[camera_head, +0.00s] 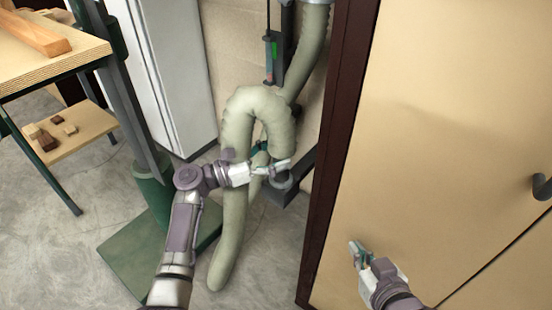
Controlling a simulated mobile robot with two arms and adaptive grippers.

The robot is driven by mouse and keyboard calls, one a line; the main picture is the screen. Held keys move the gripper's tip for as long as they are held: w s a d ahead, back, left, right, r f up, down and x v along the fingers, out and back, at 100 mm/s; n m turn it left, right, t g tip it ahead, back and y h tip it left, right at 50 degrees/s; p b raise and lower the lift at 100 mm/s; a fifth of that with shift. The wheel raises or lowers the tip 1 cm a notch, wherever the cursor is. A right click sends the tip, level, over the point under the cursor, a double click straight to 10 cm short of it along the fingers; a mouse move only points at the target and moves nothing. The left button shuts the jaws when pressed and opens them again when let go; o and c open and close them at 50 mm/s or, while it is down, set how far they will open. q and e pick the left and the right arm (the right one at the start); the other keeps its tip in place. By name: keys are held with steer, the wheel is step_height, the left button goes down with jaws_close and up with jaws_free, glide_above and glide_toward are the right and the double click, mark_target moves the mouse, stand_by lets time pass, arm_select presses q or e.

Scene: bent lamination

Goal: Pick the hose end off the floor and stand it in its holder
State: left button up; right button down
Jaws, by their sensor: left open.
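The beige-green hose (237,135) comes down from the upper right, hangs to the floor in a long bend, and rises into an arch. The arch's right leg runs down to a grey end cuff (283,182), which appears upright at the dark holder bracket (290,193) low by the wall. Whether the cuff is fully seated cannot be told. My right gripper (361,254) is empty in front of the beige cabinet door, apart from the hose.
A green stand (153,190) with a floor plate is left of the hose. A white cabinet (165,75) stands behind it. A workbench (50,57) with wood pieces is at upper left. The large beige cabinet (440,120) with a dark edge closes off the right side.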

arm_select(q)
step_height(320, 180, up, 3)
steer(key=shift+f+p, duration=0.15)
steer(key=shift+p, duration=0.45)
steer(key=shift+f+b, duration=0.2)
steer(key=shift+b, duration=0.9)
step_height(320, 180, up, 6)
steer(key=p, duration=0.6)
steer(key=shift+f, duration=0.2)
steer(key=shift+s+f+m+g+b, duration=0.3)
steer(key=shift+s+g+b, duration=0.05)
steer(key=shift+g+b, duration=0.1)
steer(key=shift+s+r, duration=0.15)
steer(key=shift+s, duration=0.25)
